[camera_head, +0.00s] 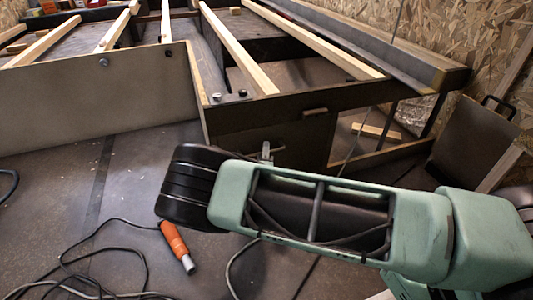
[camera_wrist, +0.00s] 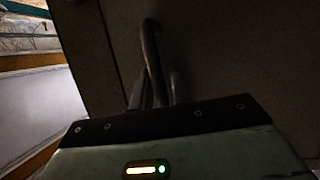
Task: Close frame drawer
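The frame drawer (camera_head: 235,146) stands pulled out at the front of the large slatted frame, and its dark front faces me. A light wooden side board shows on its left. My gripper (camera_head: 266,152) is at the drawer front, partly hidden by my green arm. In the wrist view a dark curved drawer handle (camera_wrist: 151,45) stands out from the panel. Its lower end runs between the two fingers of my gripper (camera_wrist: 160,95). The fingers are close together around the bar and look shut on it. Contact on the right side is dim.
Light wooden slats (camera_head: 235,50) lie across the frame (camera_head: 400,92). A pale panel (camera_head: 100,100) stands to the left. An orange-handled tool (camera_head: 176,244) and black cables (camera_head: 110,270) lie on the floor below. A chipboard wall (camera_head: 480,50) is at the right.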

